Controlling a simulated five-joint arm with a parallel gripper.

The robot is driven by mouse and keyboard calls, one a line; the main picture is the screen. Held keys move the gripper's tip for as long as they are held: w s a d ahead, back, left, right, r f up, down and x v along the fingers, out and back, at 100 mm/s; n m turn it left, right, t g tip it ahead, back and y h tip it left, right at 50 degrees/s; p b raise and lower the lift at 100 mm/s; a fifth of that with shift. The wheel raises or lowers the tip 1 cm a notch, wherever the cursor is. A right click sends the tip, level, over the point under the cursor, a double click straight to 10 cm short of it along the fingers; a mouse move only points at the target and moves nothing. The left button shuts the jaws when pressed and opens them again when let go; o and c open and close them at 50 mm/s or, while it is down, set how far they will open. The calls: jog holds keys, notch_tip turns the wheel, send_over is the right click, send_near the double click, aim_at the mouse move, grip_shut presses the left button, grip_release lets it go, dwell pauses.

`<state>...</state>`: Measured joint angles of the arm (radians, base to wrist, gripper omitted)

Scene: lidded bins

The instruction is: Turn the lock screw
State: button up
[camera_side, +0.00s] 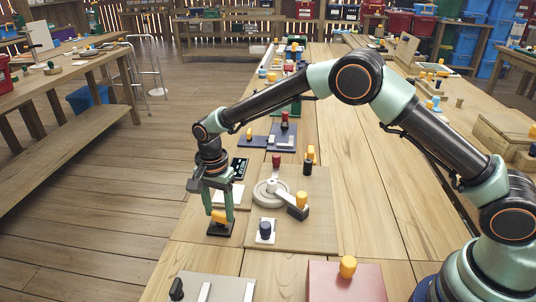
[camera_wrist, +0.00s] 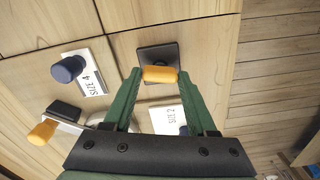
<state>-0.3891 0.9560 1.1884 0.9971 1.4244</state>
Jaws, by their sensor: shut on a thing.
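The lock screw seems to be the small orange cross handle (camera_wrist: 160,75) on a black square plate (camera_wrist: 157,53) near the left edge of the bench. In the side view the black plate (camera_side: 220,231) lies flat on the wood. My gripper (camera_side: 219,214) points down over it, its green fingers on either side of the orange handle. In the wrist view my gripper (camera_wrist: 160,77) has its fingertips at the two ends of the handle and is shut on it. The screw's shaft is hidden under the handle.
A board (camera_side: 318,235) to the right carries a pale disc (camera_side: 266,196) and a black lever block with an orange knob (camera_side: 302,199). A dark blue knob (camera_wrist: 67,69) stands on a white "SIZE 4" plate. A red lidded box (camera_side: 330,284) is in front.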

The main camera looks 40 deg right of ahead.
aim_at(219, 213)
jog(key=shift+m, duration=0.6)
jog(key=o, duration=1.4)
jog(key=shift+c, duration=0.2)
notch_tip(219, 213, up, 12)
jog(key=shift+r, duration=0.1)
